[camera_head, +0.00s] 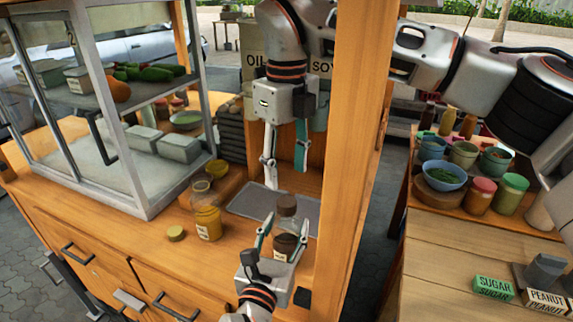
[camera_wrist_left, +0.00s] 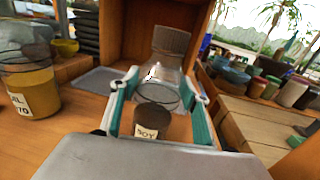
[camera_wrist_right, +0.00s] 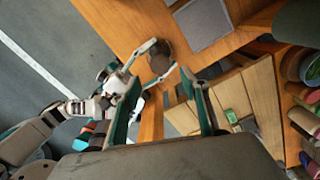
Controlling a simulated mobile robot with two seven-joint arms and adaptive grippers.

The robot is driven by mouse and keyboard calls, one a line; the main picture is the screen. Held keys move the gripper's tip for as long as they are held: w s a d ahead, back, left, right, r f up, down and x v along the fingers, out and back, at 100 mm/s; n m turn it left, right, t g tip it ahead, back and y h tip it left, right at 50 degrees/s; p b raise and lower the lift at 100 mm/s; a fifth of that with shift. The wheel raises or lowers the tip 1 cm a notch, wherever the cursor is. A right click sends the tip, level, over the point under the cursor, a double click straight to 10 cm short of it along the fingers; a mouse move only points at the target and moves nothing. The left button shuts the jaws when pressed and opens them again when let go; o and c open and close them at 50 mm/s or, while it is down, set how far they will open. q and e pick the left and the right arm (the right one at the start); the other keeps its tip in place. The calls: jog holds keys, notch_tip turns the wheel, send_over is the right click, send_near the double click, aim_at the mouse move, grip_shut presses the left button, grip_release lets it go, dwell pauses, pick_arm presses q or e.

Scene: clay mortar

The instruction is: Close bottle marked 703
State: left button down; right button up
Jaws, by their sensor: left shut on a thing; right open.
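A clear bottle with dark contents and a SOY label (camera_wrist_left: 147,132) stands on the counter. Its brown cap (camera_head: 287,200) sits on top; I cannot tell how tightly. My left gripper (camera_head: 284,229) is shut around its body; the fingers also show in the left wrist view. My right gripper (camera_head: 284,139) hangs above and behind the cap, open and empty. The right wrist view looks down on the brown cap (camera_wrist_right: 160,58). A yellow bottle (camera_head: 208,221) stands to the left; its label (camera_wrist_left: 20,105) is partly readable. I cannot read 703 anywhere.
A yellow lid (camera_head: 176,233) lies left of the yellow bottle. A grey mat (camera_head: 252,201) lies behind the held bottle. A glass cabinet (camera_head: 143,190) stands left, and a wooden post (camera_head: 347,190) rises close on the right. Bowls and jars (camera_head: 478,196) stand on the right table.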

aim_at(287, 201)
jog(key=shift+f, duration=3.95)
jog(key=c, duration=1.2)
jog(key=o, duration=1.3)
notch_tip(287, 201, up, 12)
jog(key=shift+r, duration=0.1)
